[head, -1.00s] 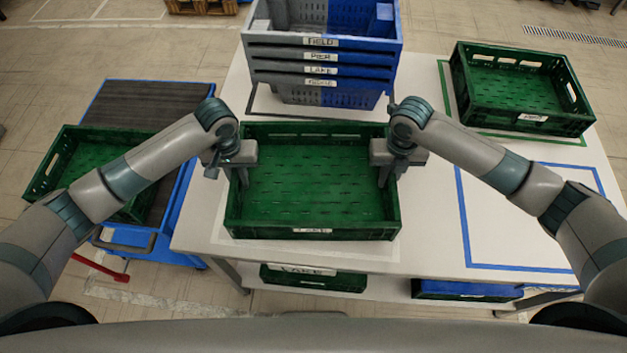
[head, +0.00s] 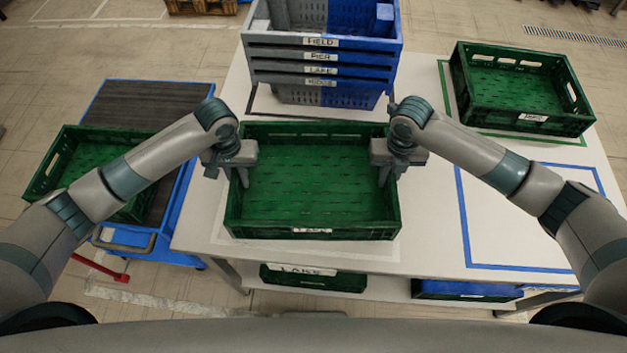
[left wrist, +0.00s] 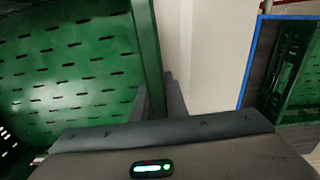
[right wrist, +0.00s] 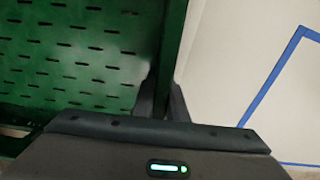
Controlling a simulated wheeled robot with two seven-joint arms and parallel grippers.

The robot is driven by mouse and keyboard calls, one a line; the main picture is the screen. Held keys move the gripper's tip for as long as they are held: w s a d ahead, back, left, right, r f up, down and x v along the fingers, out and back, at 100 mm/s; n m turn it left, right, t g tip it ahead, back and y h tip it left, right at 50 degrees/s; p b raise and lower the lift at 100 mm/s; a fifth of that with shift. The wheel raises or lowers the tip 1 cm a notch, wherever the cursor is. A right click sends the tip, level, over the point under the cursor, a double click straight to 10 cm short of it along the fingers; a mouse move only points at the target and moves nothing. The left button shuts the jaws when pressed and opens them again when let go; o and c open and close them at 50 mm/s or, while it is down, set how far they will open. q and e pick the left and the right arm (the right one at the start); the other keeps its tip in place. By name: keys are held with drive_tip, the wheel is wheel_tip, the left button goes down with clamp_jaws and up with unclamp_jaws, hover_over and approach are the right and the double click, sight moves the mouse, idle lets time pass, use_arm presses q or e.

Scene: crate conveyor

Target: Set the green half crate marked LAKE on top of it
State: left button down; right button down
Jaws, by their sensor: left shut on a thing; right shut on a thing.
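A green crate (head: 312,218) with a slotted floor lies level and empty at the middle of the white table. Its small front label is blurred but looks like LAKE. My left gripper (head: 241,176) is shut on its left wall; that wall also shows between the fingers in the left wrist view (left wrist: 148,50). My right gripper (head: 386,176) is shut on its right wall, seen also in the right wrist view (right wrist: 172,45). I cannot tell whether the crate touches the table. Another green crate (head: 540,122) stands at the back right in a green outline, its label unreadable.
A stack of grey-and-blue crates (head: 290,62) stands just behind the held crate. A blue-outlined area (head: 525,225) at the right is bare. A blue cart (head: 150,100) at the left carries a green crate (head: 52,165).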

sight(235, 169)
use_arm(q)
drive_tip(key=shift+r, duration=0.2)
use_arm(e)
drive_tip(key=shift+r, duration=0.2)
